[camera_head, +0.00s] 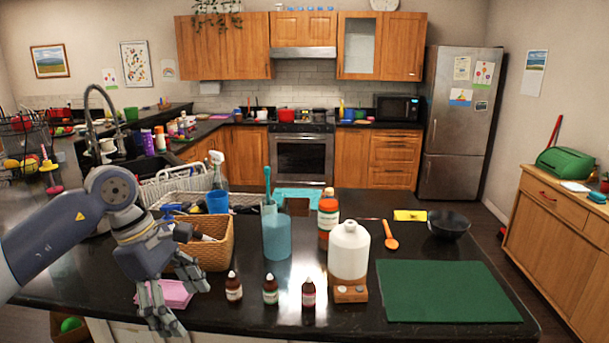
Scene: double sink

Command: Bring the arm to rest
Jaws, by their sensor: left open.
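My left arm comes in from the left side. Its gripper (172,312) hangs over the front left part of the dark counter (265,326), with its fingers pointing down. The fingers are apart and I see nothing held between them. A pink item (175,292), perhaps a cloth or sponge, lies just behind the fingers and is partly covered by them. A wicker basket (216,247) stands behind and to the right of the gripper. My right gripper does not show.
Several small brown bottles (270,290) stand right of the gripper. Behind them are a blue container (276,237) and a white jug (348,252). A green mat (446,291) lies at the right. The sink tap (88,110) and a dish rack (178,188) are at the left.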

